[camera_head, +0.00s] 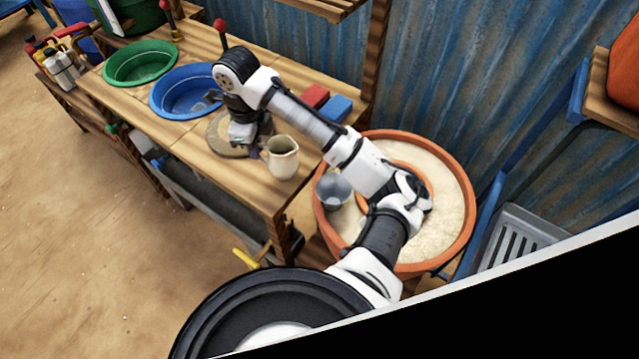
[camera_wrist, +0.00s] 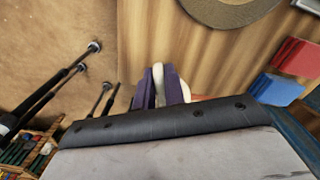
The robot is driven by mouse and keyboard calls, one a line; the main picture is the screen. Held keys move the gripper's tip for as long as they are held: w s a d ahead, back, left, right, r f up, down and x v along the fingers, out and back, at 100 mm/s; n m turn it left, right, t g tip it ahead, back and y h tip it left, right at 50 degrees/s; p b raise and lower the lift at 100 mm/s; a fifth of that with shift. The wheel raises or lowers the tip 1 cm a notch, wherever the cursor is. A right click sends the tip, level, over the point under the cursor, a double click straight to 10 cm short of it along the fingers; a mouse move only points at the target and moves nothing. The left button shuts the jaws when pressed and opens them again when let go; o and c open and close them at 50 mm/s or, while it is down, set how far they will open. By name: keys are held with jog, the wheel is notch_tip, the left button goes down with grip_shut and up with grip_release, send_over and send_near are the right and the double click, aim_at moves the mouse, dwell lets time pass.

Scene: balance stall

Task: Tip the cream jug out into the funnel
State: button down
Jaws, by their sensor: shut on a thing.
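The cream jug (camera_head: 284,163) is at the front right edge of the wooden table, about upright, its mouth facing up. My gripper (camera_head: 262,151) is shut on its handle side, to the left of the jug body. In the wrist view the purple fingers close on a cream strip (camera_wrist: 158,82), and most of the jug is hidden. I cannot tell whether its base touches the table. No funnel shows clearly; a grey round open vessel (camera_head: 332,191) at the left of the big terracotta pot may be it.
The terracotta pot (camera_head: 467,225) holds pale grainy stuff, partly behind my arm. A round straw mat (camera_head: 216,137), blue basin (camera_head: 160,104), green basin (camera_head: 112,72), red block (camera_head: 315,96) and blue block (camera_head: 336,108) are on the table (camera_head: 225,178). Its front strip is bare.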

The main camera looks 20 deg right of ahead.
jog(key=shift+s+a+f+m, duration=0.2)
jog(key=shift+a+f+m, duration=0.3)
jog(key=shift+m, duration=0.4)
